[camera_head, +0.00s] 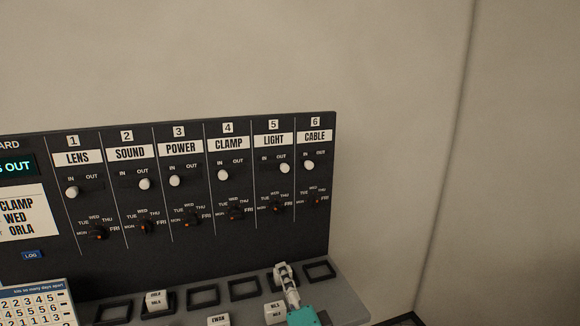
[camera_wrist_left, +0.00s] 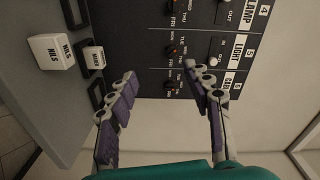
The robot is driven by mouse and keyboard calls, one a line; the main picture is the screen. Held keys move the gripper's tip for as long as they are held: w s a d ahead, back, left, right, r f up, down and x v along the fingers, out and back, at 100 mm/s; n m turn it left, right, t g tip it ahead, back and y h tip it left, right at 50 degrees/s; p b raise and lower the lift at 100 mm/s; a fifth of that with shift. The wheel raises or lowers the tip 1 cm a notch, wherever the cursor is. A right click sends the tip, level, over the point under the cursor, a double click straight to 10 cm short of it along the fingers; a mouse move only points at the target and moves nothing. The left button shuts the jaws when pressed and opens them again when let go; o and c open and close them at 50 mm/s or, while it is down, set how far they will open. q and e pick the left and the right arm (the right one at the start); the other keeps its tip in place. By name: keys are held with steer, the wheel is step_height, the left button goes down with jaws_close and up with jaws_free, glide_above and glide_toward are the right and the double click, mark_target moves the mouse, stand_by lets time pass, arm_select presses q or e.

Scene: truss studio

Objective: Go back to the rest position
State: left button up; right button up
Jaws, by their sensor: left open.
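My left gripper (camera_head: 284,274) is above the grey ledge, in front of the board's right part, and its teal body shows at the bottom edge. In the left wrist view the left gripper (camera_wrist_left: 165,82) is open, its two fingers spread with nothing between them. The black board (camera_wrist_left: 140,30) lies beyond the fingertips. My right gripper is in neither view.
The black board (camera_head: 200,255) has slide switches and dials under LENS to CABLE. The grey ledge (camera_head: 340,298) has black-framed slots. Blocks marked ORLA (camera_head: 155,300), EWAN (camera_head: 218,320) and NILS (camera_head: 274,312) stand there. The wall right of it is bare.

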arm_select(q)
steer(key=s+a+f+n+g, duration=0.2)
steer(key=a+f+g, duration=0.1)
steer(key=a+f, duration=0.3)
steer(key=s+a+f+n+g, duration=0.3)
steer(key=a, duration=0.5)
steer(key=s+a+f+n+g+h, duration=0.3)
steer(key=s+f+n+g+h, duration=0.1)
steer(key=s+f+n, duration=0.3)
steer(key=s+f+h, duration=0.1)
steer(key=s+f, duration=0.1)
steer(key=s, duration=0.2)
steer(key=shift+s, duration=0.4)
steer(key=shift+a, duration=0.1)
